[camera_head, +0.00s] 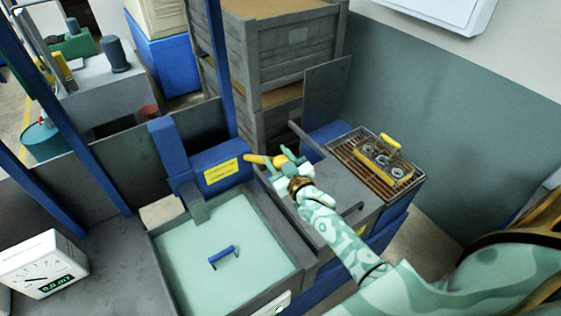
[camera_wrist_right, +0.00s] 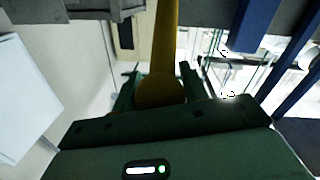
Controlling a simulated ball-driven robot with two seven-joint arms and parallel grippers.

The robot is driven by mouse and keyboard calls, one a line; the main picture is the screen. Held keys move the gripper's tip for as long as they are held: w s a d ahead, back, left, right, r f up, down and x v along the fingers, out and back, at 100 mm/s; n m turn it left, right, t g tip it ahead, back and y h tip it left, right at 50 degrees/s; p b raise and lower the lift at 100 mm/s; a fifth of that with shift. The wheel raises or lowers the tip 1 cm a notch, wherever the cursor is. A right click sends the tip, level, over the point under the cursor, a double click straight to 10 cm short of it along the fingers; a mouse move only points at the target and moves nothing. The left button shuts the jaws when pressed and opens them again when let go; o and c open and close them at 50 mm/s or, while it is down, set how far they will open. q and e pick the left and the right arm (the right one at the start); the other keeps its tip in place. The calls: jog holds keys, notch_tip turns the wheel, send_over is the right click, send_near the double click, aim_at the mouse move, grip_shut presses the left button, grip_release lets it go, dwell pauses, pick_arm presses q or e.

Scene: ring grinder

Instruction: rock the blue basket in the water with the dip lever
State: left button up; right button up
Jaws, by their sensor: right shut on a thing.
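The tank (camera_head: 301,258) holds pale green water (camera_head: 190,262). The blue basket's handle (camera_head: 222,257) stands out of the water near the middle; the rest of the basket is hidden. The yellow dip lever (camera_head: 253,158) sticks out to the right from the blue housing with a yellow label, at the tank's back edge. My right gripper (camera_head: 283,162) is shut on the lever's end. In the right wrist view the yellow lever (camera_wrist_right: 166,45) runs up from a round knob (camera_wrist_right: 158,90) between the dark green fingers. My left gripper is not in view.
Right of the tank, a wire rack (camera_head: 345,160) bears a small yellow-handled basket (camera_head: 385,165) with several rings. A gauge (camera_head: 42,265) stands at the far left. Blue posts (camera_head: 88,170) rise at the left, and wooden crates (camera_head: 270,55) stand behind the tank.

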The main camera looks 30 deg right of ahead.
jog(key=o, duration=1.1)
jog(key=shift+o, duration=1.2)
jog(key=shift+w+f, duration=0.1)
jog(key=shift+w, duration=0.05)
jog(key=s+b, duration=0.1)
jog(key=s, duration=1.5)
jog(key=shift+s+b, duration=0.2)
jog(key=shift+b, duration=0.15)
